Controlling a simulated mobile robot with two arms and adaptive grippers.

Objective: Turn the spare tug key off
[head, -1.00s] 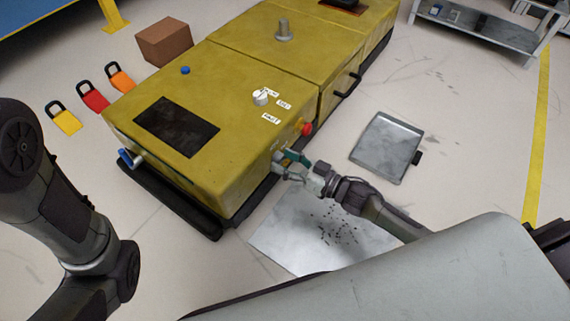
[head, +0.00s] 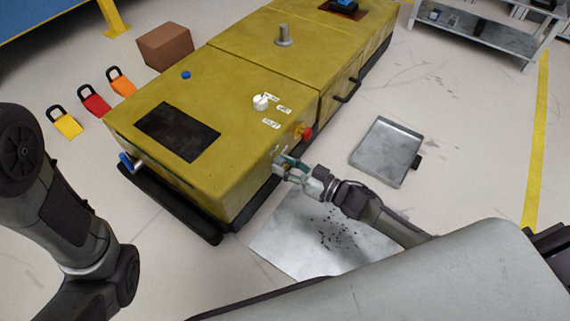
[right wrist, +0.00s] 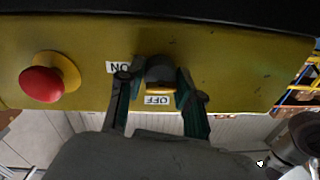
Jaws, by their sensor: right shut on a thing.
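The yellow tug (head: 235,75) stands on the floor, its near side facing my right arm. In the right wrist view the dark key (right wrist: 160,73) sits on the yellow panel between an ON label (right wrist: 119,67) and an OFF label (right wrist: 158,99), both upside down. My right gripper (right wrist: 154,82) has a finger on each side of the key and is shut on it. In the head view my right gripper (head: 280,167) is at the tug's side and hides the key. My left arm shows at the left, but its gripper is out of view.
A red button (right wrist: 42,84) on a yellow collar is beside the key; it also shows in the head view (head: 306,133). A metal tray (head: 387,150) and speckled sheet (head: 290,245) lie nearby. Padlocks and a brown box (head: 165,46) are beyond.

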